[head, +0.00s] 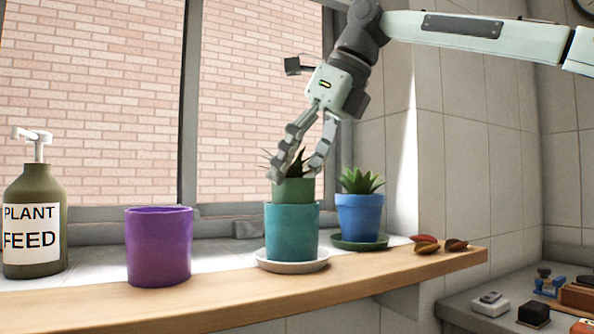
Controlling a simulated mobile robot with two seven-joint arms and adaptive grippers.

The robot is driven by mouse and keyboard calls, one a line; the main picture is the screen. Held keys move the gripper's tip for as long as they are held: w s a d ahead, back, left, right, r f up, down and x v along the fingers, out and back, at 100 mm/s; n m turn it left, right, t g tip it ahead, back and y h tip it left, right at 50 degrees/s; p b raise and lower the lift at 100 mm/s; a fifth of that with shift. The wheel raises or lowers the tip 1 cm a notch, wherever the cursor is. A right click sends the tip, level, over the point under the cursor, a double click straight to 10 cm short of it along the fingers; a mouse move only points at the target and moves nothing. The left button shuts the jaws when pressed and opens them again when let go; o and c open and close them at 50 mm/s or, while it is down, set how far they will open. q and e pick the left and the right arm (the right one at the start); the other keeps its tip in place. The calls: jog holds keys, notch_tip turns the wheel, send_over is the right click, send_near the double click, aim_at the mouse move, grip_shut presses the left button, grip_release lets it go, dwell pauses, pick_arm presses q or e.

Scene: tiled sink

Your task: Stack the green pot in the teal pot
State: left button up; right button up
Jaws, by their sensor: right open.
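The green pot (293,191) sits upright in the mouth of the teal pot (291,234), with its upper part showing above the rim and its lower part hidden. A dark spiky plant (296,166) grows from the green pot, partly hidden by my right gripper. The teal pot stands on a white saucer (292,266) on the wooden sill. My right gripper (298,178) is open, pointing down from above, with its fingers on either side of the plant near the green pot's rim. I cannot tell whether a finger touches the pot. My left gripper is not in view.
A blue pot (360,219) with a succulent stands on a green saucer (359,244) close to the right. A purple pot (158,247) and a plant feed bottle (33,220) stand left. Several pods (425,245) lie at the sill's right end.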

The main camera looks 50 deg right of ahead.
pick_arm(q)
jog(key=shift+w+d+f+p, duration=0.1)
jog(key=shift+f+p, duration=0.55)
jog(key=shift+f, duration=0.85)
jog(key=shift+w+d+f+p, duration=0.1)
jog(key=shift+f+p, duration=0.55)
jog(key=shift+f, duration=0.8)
pick_arm(e)
jog(key=v, duration=1.2)
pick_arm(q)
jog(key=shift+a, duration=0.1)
